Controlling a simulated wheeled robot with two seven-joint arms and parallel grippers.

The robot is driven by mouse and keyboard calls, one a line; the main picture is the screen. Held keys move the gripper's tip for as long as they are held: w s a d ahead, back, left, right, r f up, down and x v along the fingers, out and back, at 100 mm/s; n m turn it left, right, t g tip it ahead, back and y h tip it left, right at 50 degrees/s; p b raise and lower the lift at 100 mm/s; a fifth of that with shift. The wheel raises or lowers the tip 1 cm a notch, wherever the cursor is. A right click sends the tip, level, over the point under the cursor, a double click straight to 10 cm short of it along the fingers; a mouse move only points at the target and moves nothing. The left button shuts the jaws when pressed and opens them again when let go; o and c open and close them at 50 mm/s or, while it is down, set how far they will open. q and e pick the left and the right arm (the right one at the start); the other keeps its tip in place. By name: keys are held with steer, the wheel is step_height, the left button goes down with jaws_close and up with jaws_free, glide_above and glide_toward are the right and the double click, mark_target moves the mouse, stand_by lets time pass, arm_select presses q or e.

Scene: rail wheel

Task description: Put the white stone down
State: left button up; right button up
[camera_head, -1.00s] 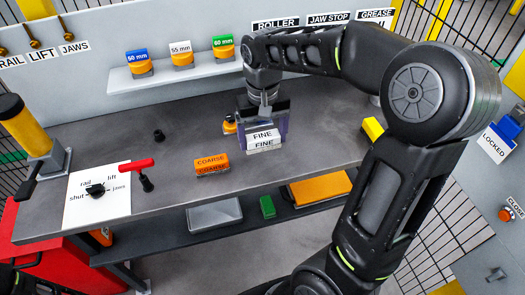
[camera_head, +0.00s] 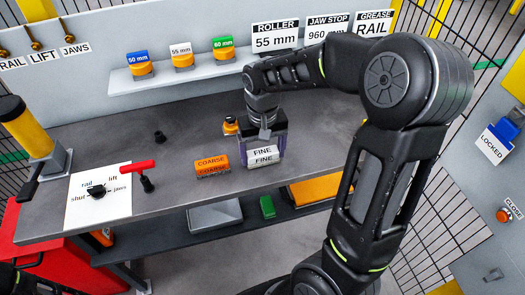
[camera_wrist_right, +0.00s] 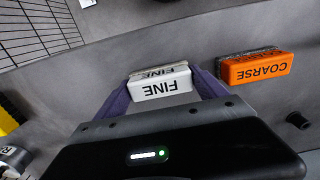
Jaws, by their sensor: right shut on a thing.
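The white stone (camera_head: 264,157), labelled FINE, is at the front of the grey bench, right of the orange COARSE stone (camera_head: 212,166). My right gripper (camera_head: 264,150) is over it from above, shut on it. In the right wrist view the white stone (camera_wrist_right: 160,84) sits between the two purple fingers, and the orange stone (camera_wrist_right: 255,67) lies to the right, apart from it. The white stone appears at or very near the bench top; I cannot tell whether it touches. My left gripper is not clearly in view; only a dark part of mine shows at the lower left edge.
The bench top (camera_head: 110,145) has free room left of the orange stone. A red-handled tool (camera_head: 138,166) and a white dial card (camera_head: 98,197) are at the left. An orange-based item (camera_head: 231,125) stands just behind my right gripper. A shelf (camera_head: 170,77) holds three labelled blocks.

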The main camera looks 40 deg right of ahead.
mark_target(262, 152)
steer(key=shift+f, duration=0.2)
steer(key=o, duration=1.2)
steer(key=shift+r, duration=0.1)
steer(key=shift+o, duration=0.2)
step_height(262, 152, up, 12)
steer(key=b, duration=0.1)
steer(key=shift+r, duration=0.15)
